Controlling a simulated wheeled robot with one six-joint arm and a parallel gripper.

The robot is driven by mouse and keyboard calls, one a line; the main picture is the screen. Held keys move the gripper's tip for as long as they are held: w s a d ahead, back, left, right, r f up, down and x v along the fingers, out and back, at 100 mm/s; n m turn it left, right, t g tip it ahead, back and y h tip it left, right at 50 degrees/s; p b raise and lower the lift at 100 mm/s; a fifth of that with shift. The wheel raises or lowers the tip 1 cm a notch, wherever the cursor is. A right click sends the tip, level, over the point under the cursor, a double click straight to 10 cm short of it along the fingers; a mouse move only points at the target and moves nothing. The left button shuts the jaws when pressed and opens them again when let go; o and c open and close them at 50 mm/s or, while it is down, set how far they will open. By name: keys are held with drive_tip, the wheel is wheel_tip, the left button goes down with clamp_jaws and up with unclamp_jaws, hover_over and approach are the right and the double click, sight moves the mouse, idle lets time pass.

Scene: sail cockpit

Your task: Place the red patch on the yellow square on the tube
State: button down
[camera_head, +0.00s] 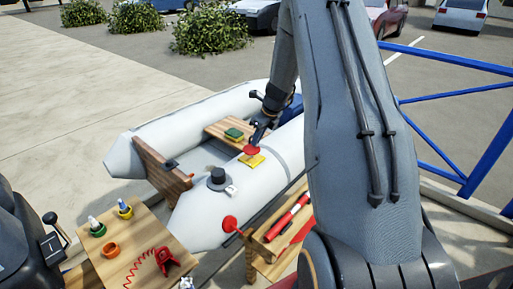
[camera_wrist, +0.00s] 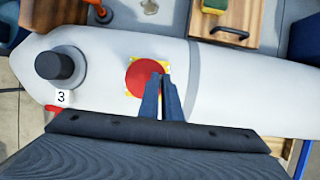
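The red patch (camera_wrist: 146,77) is a round disc. In the wrist view it covers most of the yellow square (camera_wrist: 131,94), whose corners show around it. My gripper (camera_wrist: 162,77) has its two fingers close together at the patch's right edge, and it looks shut on that edge. In the head view the red patch (camera_head: 250,150) shows at the fingertips, over the far part of the yellow square (camera_head: 253,161) on the grey tube (camera_head: 206,205). Whether the patch touches the square is hard to tell.
A black round fitting (camera_wrist: 55,66) stands on the tube left of the square, with a "3" tag (camera_wrist: 62,97) beside it. A wooden seat (camera_head: 222,128) carries a green-and-yellow sponge (camera_head: 233,134). A small table (camera_head: 128,243) with bottles stands front left.

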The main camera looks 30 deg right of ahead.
sight(257, 147)
drive_tip(key=shift+f, duration=1.95)
drive_tip(key=shift+f, duration=0.1)
drive_tip(key=c, duration=2)
unclamp_jaws()
drive_tip(key=b+v, duration=0.1)
drive_tip(key=v, duration=1.1)
drive_tip(key=s+a+r+n+g, duration=0.1)
drive_tip(key=s+a+n, duration=0.7)
drive_tip(key=s+n, duration=0.1)
drive_tip(key=s+a+r+n+g+h, duration=0.1)
drive_tip(key=s+a+n, duration=0.7)
drive_tip(key=s+n, duration=0.2)
drive_tip(key=s+a+r+n+g, duration=0.1)
drive_tip(key=s+a+n, duration=0.7)
drive_tip(key=n, duration=0.5)
drive_tip(key=shift+s+a+g+h, duration=0.25)
drive_tip(key=shift+s+g+h, duration=0.15)
drive_tip(key=shift+s, duration=0.45)
